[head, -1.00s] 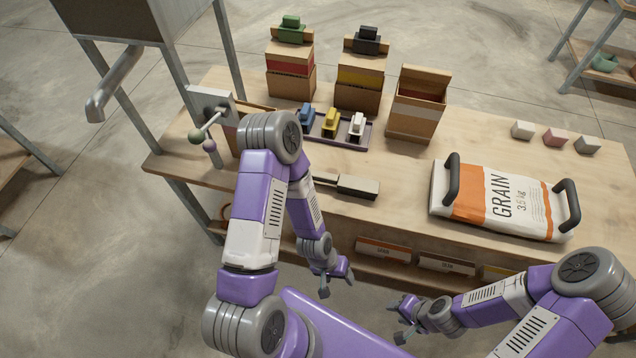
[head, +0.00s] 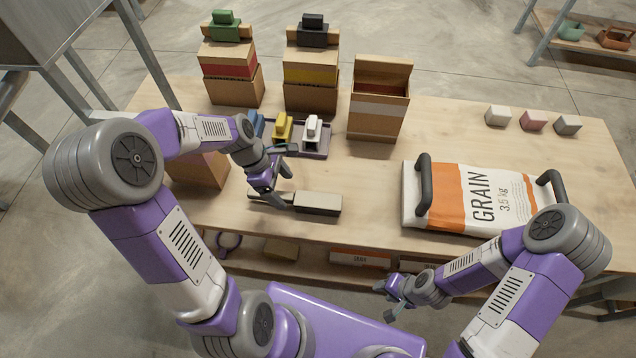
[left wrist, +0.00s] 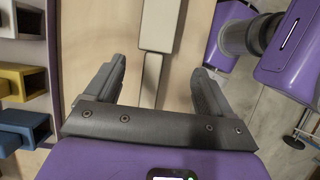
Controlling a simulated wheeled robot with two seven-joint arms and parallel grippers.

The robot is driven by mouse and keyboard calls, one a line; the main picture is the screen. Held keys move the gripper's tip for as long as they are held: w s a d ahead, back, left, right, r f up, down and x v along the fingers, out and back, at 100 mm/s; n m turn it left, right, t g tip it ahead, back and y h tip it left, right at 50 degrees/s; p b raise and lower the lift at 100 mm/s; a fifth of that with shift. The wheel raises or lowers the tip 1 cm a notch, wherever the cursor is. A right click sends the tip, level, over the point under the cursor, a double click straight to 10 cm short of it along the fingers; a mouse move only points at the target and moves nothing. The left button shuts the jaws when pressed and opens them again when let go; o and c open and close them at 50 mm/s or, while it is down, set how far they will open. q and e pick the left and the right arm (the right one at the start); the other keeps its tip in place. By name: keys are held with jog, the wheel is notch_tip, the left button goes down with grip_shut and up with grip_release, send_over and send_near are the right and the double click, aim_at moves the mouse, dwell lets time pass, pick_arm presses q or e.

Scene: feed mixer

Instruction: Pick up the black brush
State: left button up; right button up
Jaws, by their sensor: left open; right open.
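The brush (head: 318,203) lies on the table, left of centre, with a pale top and a darker lower edge. Its block head points right and its thin handle points left, partly hidden by my left gripper. My left gripper (head: 284,187) is open over the handle end. In the left wrist view the pale handle (left wrist: 151,80) runs between my spread fingers (left wrist: 160,88), apart from both; I cannot tell the height gap. My right gripper (head: 391,299) is open and empty, in front of the table's front edge.
A tray (head: 315,155) with blue, yellow and white scoops is just behind my left gripper. Cardboard boxes (head: 378,112) stand at the back. A grain bag (head: 470,200) with black handles lies right. The table between brush and bag is clear.

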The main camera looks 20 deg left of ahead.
aim_at(293, 196)
pick_arm(q)
jog(key=shift+w+f, duration=0.1)
jog(key=shift+w, duration=0.1)
jog(key=b+x, duration=0.2)
jog(key=x, duration=0.5)
jog(key=shift+w+b, duration=0.15)
jog(key=shift+b, duration=0.25)
jog(key=c, duration=1.3)
notch_tip(293, 196, up, 10)
jog(key=p, duration=0.3)
jog(key=shift+c, duration=0.2)
